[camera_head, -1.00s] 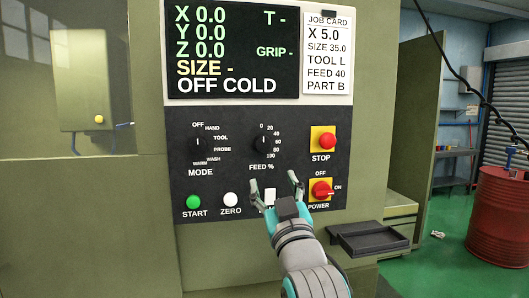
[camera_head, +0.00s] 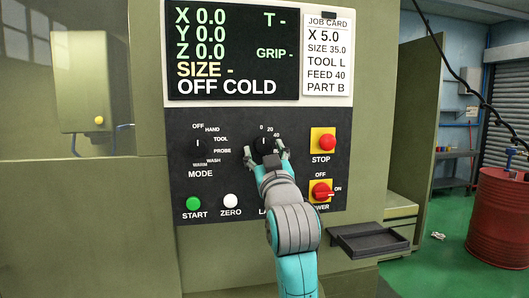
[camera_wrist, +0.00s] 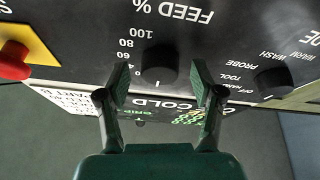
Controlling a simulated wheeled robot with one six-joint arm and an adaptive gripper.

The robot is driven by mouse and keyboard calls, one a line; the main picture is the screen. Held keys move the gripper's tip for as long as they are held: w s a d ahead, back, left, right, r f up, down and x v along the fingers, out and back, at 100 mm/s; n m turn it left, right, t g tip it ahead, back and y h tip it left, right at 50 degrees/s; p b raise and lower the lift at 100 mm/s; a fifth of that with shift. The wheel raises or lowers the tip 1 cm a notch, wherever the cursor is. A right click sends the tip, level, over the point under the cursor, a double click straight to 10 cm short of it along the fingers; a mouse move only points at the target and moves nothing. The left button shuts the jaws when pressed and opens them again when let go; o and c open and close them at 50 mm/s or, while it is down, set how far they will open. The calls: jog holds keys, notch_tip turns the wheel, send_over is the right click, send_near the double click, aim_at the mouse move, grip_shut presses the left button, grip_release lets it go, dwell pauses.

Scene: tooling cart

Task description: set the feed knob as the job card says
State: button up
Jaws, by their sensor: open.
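The feed knob (camera_head: 263,144) is a round black dial on the dark control panel, with its scale partly hidden by my gripper in the head view. In the wrist view the feed knob (camera_wrist: 159,66) lies between the two fingers, and its white mark points toward the 0 end of the scale. My gripper (camera_head: 279,148) is open, one finger on each side of the knob, with gaps between the fingers and the knob; it also shows in the wrist view (camera_wrist: 160,82). The job card (camera_head: 327,53) reads X 5.0, SIZE 35.0, TOOL L, FEED 40, PART B.
The mode knob (camera_head: 198,145) is to the left. The red stop button (camera_head: 327,142) and red power switch (camera_head: 321,191) are to the right. The start button (camera_head: 193,203) and zero button (camera_head: 230,200) are below. A dark tray (camera_head: 368,240) juts out at lower right. The display (camera_head: 233,50) reads OFF COLD.

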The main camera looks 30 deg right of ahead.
jog(key=shift+w, duration=0.1)
jog(key=c, duration=1.1)
jog(key=shift+c, duration=0.2)
jog(key=shift+m, duration=0.4)
jog(key=m+h, duration=0.1)
jog(key=m, duration=0.1)
jog(key=shift+a+m+g+h, duration=0.2)
jog(key=shift+m+g+h, duration=0.1)
jog(key=shift+m+h, duration=0.1)
jog(key=m+h, duration=0.1)
jog(key=m, duration=0.1)
jog(key=m+g+h, duration=0.1)
jog(key=m, duration=0.2)
jog(key=shift+a+r+g, duration=0.1)
jog(key=shift+g, duration=0.2)
jog(key=m+g+h, duration=0.1)
jog(key=m, duration=0.2)
jog(key=m+g+h, duration=0.1)
jog(key=m, duration=0.3)
jog(key=shift+w+a+r+g, duration=0.1)
jog(key=shift+a+r+g, duration=0.05)
jog(key=shift+g, duration=0.15)
jog(key=shift+m, duration=0.4)
